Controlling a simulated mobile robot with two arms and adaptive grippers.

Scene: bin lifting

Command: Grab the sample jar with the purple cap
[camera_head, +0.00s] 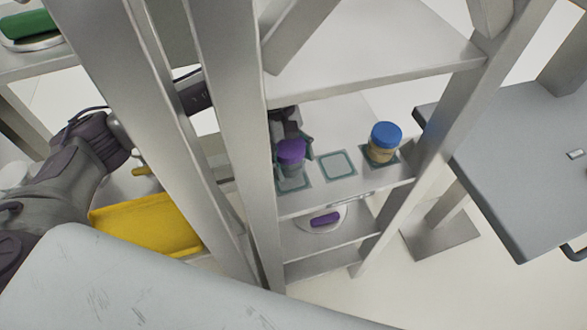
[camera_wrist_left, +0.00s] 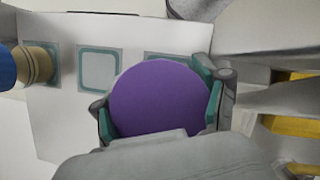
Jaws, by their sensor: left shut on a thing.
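The sample jar with the purple cap (camera_head: 291,152) stands on a shelf of the grey rack, over the left teal-outlined square. In the left wrist view its round purple cap (camera_wrist_left: 162,98) fills the middle of the picture. My left gripper (camera_head: 289,138) reaches in behind the rack's upright, and its teal-padded fingers (camera_wrist_left: 160,110) sit on both sides of the jar, shut on it. The jar looks upright; its base is close to the shelf, and I cannot tell whether it touches. My right gripper is not in view.
A jar with a blue cap (camera_head: 385,142) stands on the right square of the same shelf. The middle square (camera_head: 338,165) is empty. Rack uprights and an upper shelf (camera_head: 375,62) are close by. A yellow bin (camera_head: 150,226) lies left, a grey table (camera_head: 530,150) right.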

